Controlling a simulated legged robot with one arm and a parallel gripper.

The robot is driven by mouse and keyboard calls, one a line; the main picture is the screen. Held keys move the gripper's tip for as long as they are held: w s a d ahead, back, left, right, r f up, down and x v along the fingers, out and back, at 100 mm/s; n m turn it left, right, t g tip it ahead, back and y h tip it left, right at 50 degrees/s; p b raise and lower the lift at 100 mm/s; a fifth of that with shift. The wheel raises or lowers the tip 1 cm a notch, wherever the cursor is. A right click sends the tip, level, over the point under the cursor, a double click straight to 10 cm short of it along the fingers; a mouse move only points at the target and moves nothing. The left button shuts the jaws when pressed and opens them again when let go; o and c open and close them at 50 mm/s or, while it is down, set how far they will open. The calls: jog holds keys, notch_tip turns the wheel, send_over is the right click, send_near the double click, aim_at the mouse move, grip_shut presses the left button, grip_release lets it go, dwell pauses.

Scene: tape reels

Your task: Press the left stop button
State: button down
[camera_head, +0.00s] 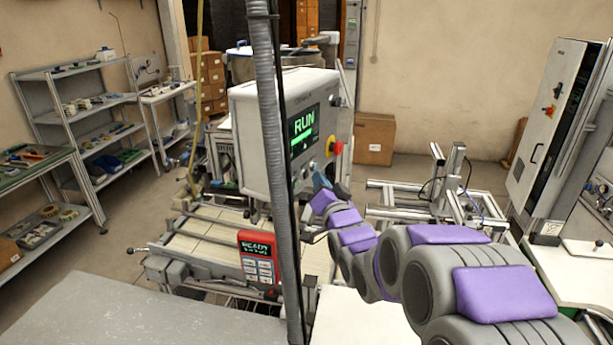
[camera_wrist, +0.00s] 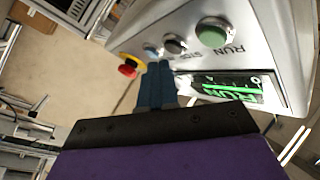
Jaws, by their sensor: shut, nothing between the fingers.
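The grey control box (camera_head: 262,135) has a lit screen (camera_head: 303,129) reading RUN in green. In the wrist view its panel (camera_wrist: 262,50) carries a green button (camera_wrist: 212,32) with RUN lettering. Beside that is a dark button (camera_wrist: 174,44) with lettering that looks like STOP, then a small bluish button (camera_wrist: 150,50). A red emergency knob on a yellow base (camera_wrist: 129,68) is farther left. My gripper (camera_wrist: 157,66) is shut and empty. Its dark blue fingertips appear just below the dark and bluish buttons; I cannot tell whether they touch. My arm partly hides the box's lower front in the head view.
A grey vertical conduit (camera_head: 275,170) crosses the head view in front of the box. A red handheld unit reading READY (camera_head: 258,257) sits below, by the conveyor frame (camera_head: 205,235). Shelves (camera_head: 85,120) stand left, and an open cabinet (camera_head: 550,125) stands right.

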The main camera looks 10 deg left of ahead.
jog(key=shift+a, duration=0.15)
dwell(0.7)
jog(key=shift+a+r, duration=0.1)
jog(key=shift+a, duration=0.1)
jog(key=shift+w+a, duration=0.2)
jog(key=shift+a, duration=0.15)
dwell(0.8)
jog(key=shift+d, duration=0.1)
jog(key=shift+s+d, duration=0.25)
jog(key=shift+d, duration=0.4)
jog(key=shift+s+d, duration=0.3)
jog(key=shift+d, duration=0.5)
jog(key=shift+s+d, duration=0.25)
jog(key=shift+d, duration=0.55)
jog(key=shift+s+d, duration=0.3)
jog(key=shift+d, duration=0.5)
